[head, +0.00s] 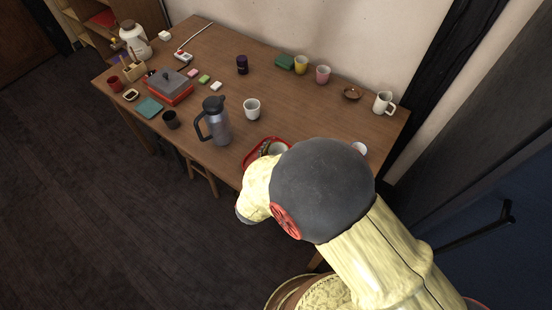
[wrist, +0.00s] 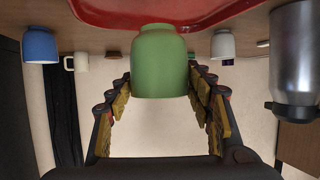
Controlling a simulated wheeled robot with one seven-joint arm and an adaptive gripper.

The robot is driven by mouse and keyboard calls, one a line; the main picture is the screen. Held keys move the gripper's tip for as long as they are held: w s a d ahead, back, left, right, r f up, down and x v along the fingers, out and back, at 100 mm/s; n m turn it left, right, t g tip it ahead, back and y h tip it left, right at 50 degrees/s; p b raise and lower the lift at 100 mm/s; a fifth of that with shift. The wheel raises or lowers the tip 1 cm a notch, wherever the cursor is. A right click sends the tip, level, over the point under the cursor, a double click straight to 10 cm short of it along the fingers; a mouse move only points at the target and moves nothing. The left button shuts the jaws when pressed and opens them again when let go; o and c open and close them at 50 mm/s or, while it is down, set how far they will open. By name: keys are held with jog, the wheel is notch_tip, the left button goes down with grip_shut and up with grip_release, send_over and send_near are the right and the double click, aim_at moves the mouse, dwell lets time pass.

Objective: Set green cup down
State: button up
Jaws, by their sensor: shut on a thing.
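The green cup (wrist: 160,65) is between the two fingers of my gripper (wrist: 162,80) in the wrist view, which is upside down. The gripper is shut on it. The cup's base end overlaps the red tray (wrist: 100,12) in the picture; I cannot tell whether it touches the tray or hangs just above it. In the head view my arm hides the gripper and the green cup; only the left part of the red tray (head: 249,160) shows, at the table's front edge.
The metal pitcher (head: 216,122) stands left of the tray, and also shows in the wrist view (wrist: 293,50). A white cup (head: 252,109) stands behind it. A blue cup (wrist: 39,45) and a white mug (head: 384,103) are nearby. Table (head: 315,115) behind the tray is clear.

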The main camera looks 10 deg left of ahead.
jog(key=shift+w+a+f, duration=0.35)
jog(key=shift+w+f, duration=0.1)
jog(key=shift+f, duration=0.25)
jog(key=shift+w+a+f+b, duration=0.1)
jog(key=shift+a+f+b, duration=0.05)
jog(key=shift+f+b, duration=1.3)
jog(key=shift+f, duration=0.3)
jog(key=shift+f, duration=0.1)
jog(key=o, duration=1.1)
jog(key=shift+o, duration=0.7)
